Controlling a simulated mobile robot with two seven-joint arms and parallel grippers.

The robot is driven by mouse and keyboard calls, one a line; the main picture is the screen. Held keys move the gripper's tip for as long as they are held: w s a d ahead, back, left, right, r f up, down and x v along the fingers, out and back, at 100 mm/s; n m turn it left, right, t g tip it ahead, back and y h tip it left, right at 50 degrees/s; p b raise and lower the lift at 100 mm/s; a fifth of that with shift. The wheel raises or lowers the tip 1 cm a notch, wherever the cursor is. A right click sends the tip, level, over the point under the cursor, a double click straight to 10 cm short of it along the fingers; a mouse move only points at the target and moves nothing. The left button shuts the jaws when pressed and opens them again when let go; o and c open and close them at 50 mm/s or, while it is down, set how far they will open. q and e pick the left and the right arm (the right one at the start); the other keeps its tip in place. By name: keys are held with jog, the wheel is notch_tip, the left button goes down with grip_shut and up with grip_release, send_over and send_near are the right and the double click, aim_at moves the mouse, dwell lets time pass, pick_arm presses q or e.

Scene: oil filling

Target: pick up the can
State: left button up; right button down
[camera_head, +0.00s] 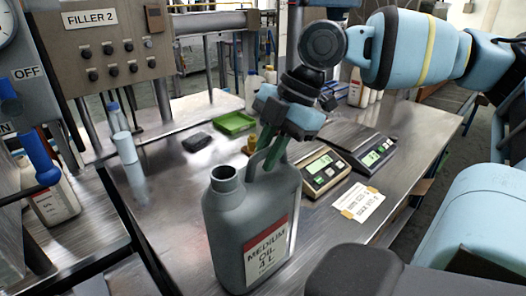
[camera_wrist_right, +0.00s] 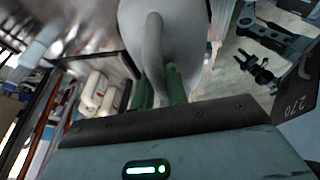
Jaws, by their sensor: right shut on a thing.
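The can is a grey jerrycan (camera_head: 250,215) with a red-and-white label reading "MEDIUM OIL 4 L". It stands upright in the middle of the head view, with its open round neck at the upper left and its handle at the top right. My right gripper (camera_head: 272,153) comes down from above with green fingers on the can's handle, shut on it. In the right wrist view the green fingers (camera_wrist_right: 160,87) lie on both sides of the grey handle (camera_wrist_right: 153,50). I cannot tell whether the can's base touches the table, as its bottom is near the frame edge. My left gripper does not show.
Two scales (camera_head: 324,171) (camera_head: 371,152) stand right of the can on the metal table (camera_head: 180,190), with a paper label (camera_head: 358,201) in front. A green tray (camera_head: 234,123) and a dark block (camera_head: 197,142) lie behind. A panel marked FILLER 2 (camera_head: 100,45) stands at the back left.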

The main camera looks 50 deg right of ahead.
jog(key=shift+r, duration=0.65)
notch_tip(320, 180, up, 2)
jog(key=shift+r, duration=0.2)
jog(key=s+a, duration=0.2)
jog(key=s, duration=0.5)
jog(key=s+a+r+b, duration=0.1)
jog(key=s+a, duration=0.2)
jog(key=s, duration=0.5)
jog(key=shift+s, duration=0.15)
dwell(0.4)
